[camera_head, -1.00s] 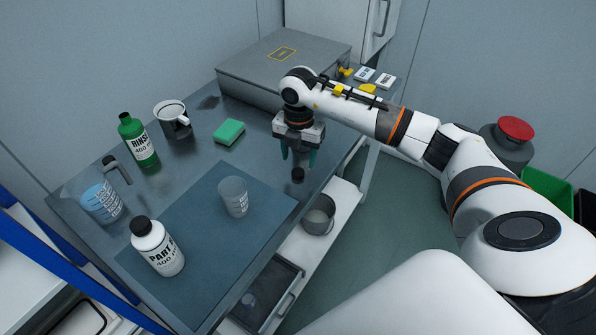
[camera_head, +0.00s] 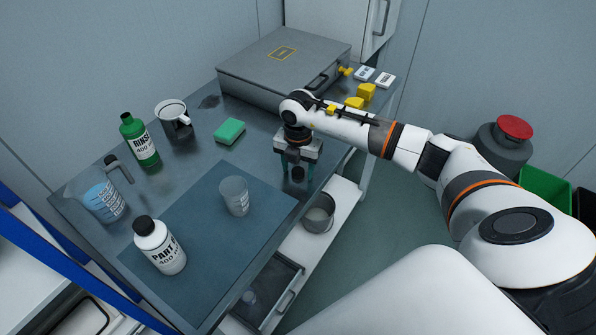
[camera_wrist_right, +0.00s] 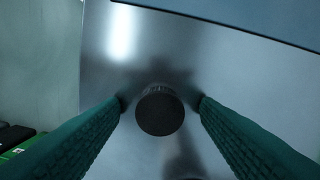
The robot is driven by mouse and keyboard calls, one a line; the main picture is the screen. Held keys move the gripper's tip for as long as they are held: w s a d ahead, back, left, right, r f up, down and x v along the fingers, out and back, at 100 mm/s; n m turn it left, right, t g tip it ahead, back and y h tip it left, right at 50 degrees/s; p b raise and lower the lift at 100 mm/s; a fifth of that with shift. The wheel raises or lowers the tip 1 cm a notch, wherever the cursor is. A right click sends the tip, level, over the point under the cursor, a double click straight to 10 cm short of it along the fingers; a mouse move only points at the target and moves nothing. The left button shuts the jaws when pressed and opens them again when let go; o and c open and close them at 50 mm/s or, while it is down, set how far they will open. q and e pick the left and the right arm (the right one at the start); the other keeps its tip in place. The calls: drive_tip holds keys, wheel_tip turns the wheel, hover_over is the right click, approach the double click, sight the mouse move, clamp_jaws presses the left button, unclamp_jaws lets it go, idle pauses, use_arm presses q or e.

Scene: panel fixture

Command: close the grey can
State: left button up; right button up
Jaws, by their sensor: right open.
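A small round dark cap (camera_head: 297,174) is near the right edge of the metal table. My right gripper (camera_head: 298,168) points down over it, open, with its green fingers on either side. In the right wrist view the cap (camera_wrist_right: 160,110) sits between the two fingertips (camera_wrist_right: 161,101), with a gap on each side. A grey can with a white rim and a handle (camera_head: 177,125) stands open-topped at the back left of the table. A dark grey drum with a red top (camera_head: 503,147) stands on the floor at the right. My left gripper is out of view.
A green sponge (camera_head: 229,131), a green bottle (camera_head: 140,143), a blue-filled jug (camera_head: 103,203), a white bottle (camera_head: 160,252) and a clear beaker (camera_head: 234,199) stand left of the gripper. A grey case (camera_head: 275,65) is behind. A pot (camera_head: 318,217) is on the lower shelf.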

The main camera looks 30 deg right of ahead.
sight(298, 171)
drive_tip(key=shift+c, duration=0.3)
drive_tip(key=c, duration=1)
wheel_tip(298, 171, up, 10)
drive_tip(key=b, duration=0.1)
